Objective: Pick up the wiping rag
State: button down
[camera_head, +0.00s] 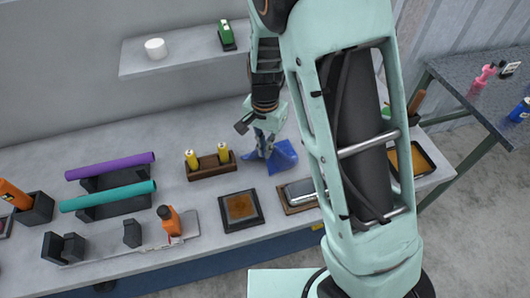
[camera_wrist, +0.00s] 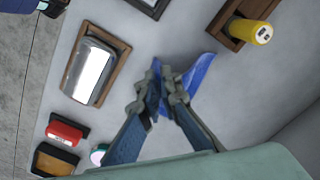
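The wiping rag (camera_head: 284,157) is a blue cloth on the grey workbench, behind the flat framed block. It shows on both sides of my gripper (camera_head: 264,153), which points down at it. In the wrist view the rag (camera_wrist: 200,72) is creased and raised around the fingertips. My gripper (camera_wrist: 166,84) has its fingertips drawn close together with blue cloth between them. The fingers hide part of the rag. The cloth appears to be still at the bench surface.
A wooden holder (camera_head: 211,168) with two yellow cylinders stands just left of the rag. A framed brown pad (camera_head: 241,209) and a metal piece in a wooden tray (camera_wrist: 96,69) lie in front. A wall shelf (camera_head: 187,50) is above. Purple (camera_head: 111,165) and teal tubes rest farther left.

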notch_tip(320, 180, up, 18)
dwell(0.7)
dwell(0.4)
